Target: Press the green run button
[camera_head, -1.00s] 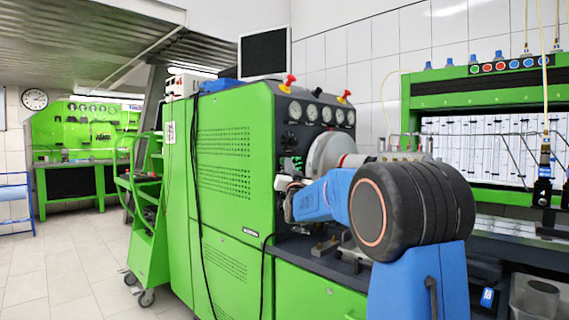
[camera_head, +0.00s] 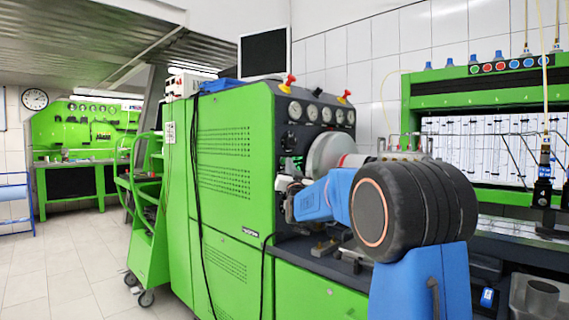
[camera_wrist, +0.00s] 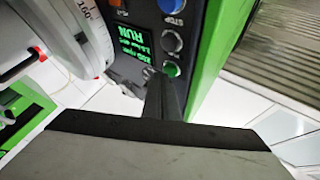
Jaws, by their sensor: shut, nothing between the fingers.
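The green run button (camera_wrist: 171,69) is the lowest of a column on the dark control panel in the wrist view. Beside it, a small display (camera_wrist: 131,42) shows green text with "RUN", upside down. My gripper (camera_wrist: 155,76) is shut and empty, its dark fingertips close beside the button. I cannot tell whether they touch the panel. In the head view, my gripper (camera_head: 284,183) is small at the front of the green testbench (camera_head: 232,150), and the button cannot be made out there.
A grey-rimmed button (camera_wrist: 172,41) and a blue button (camera_wrist: 172,6) labelled STOP lie in the same column. A round graduated dial (camera_wrist: 88,35) stands close to the left of the display. Gauges (camera_head: 327,114) sit on the bench's upper front. The floor (camera_head: 60,260) at left is clear.

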